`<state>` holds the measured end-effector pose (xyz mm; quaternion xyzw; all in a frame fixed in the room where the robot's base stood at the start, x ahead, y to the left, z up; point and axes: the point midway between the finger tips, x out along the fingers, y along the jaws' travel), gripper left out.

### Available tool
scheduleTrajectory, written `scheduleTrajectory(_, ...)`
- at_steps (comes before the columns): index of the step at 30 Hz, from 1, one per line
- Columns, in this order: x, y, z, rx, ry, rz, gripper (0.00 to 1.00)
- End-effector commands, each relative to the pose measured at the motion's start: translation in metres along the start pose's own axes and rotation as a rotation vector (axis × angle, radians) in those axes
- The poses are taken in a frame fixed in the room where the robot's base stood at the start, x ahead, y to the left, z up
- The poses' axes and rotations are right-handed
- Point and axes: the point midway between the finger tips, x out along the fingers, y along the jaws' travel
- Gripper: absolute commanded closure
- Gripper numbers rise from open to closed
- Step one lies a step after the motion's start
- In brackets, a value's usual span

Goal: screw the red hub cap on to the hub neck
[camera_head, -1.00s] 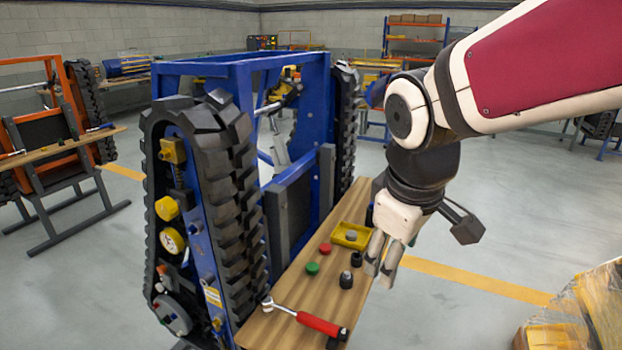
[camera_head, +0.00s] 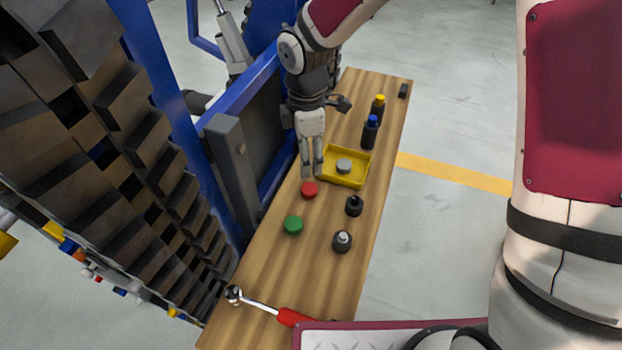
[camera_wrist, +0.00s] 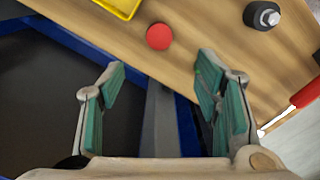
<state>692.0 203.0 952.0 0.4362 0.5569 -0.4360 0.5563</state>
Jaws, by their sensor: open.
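The red hub cap (camera_head: 309,189) lies on the wooden bench, left of the yellow tray in the head view. My gripper (camera_head: 312,174) is open and empty, with its fingertips just behind and above the red cap. In the wrist view the red cap (camera_wrist: 159,37) shows ahead of the gap between my open fingers (camera_wrist: 160,68), apart from both. A black round part with a pale neck (camera_head: 342,241) stands upright nearer the front; it also shows in the wrist view (camera_wrist: 262,15). I cannot tell for sure whether it is the hub neck.
A green cap (camera_head: 293,224) and a black knob-like part (camera_head: 354,205) stand near. The yellow tray (camera_head: 330,182) holds a grey disc (camera_head: 344,166). Blue-topped (camera_head: 370,131) and yellow-topped (camera_head: 378,106) bottles stand behind. A red-handled wrench (camera_head: 262,306) lies in front. The blue carrier frame borders the bench's left.

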Motion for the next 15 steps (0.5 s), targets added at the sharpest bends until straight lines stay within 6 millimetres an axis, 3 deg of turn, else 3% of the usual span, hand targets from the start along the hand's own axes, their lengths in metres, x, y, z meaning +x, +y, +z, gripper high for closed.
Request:
scheduleTrajectory(7, 0.048, -0.001, 0.0, 0.001, -0.001, -0.004, 0.42)
scheduleTrajectory(15, 0.07, 0.0, 0.001, 0.002, -0.001, -0.001, 0.42)
